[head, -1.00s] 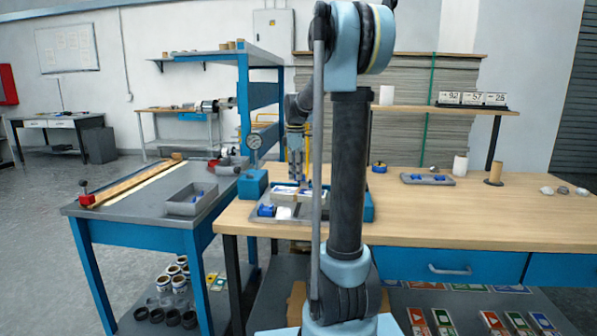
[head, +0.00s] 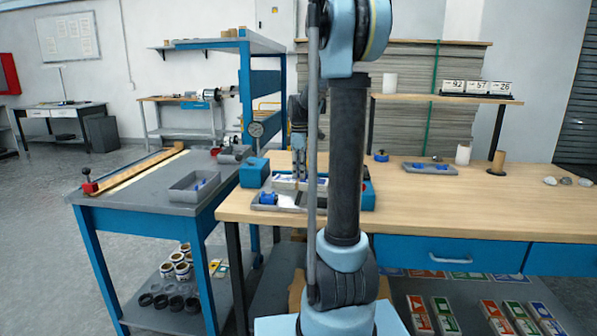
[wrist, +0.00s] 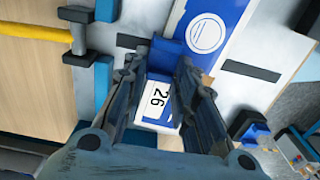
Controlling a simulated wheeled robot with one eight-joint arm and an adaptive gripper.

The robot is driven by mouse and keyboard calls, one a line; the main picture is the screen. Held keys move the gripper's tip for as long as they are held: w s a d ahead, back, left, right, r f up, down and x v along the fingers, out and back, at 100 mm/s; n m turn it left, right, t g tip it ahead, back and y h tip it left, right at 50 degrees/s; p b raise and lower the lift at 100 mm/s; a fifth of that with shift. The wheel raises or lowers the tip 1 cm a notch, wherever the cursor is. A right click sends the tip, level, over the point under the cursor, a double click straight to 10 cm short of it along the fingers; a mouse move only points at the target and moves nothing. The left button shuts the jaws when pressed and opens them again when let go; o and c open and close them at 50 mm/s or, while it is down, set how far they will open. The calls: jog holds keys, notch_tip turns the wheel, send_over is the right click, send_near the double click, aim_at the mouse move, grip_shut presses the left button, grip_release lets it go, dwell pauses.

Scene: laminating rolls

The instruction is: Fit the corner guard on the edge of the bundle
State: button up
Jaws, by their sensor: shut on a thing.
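My gripper (wrist: 160,68) points down over the workbench and is shut on a small blue piece (wrist: 166,56), which looks like the corner guard. The blue piece sits between the fingertips, at the near end of a blue-and-white printed stack (wrist: 212,30) that appears to be the bundle. I cannot tell whether the piece touches the stack's edge.
A blue roll (head: 268,198) lies in the tray's front. The wooden bench top (head: 460,205) is mostly clear there.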

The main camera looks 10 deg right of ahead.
jog(key=o, duration=0.8)
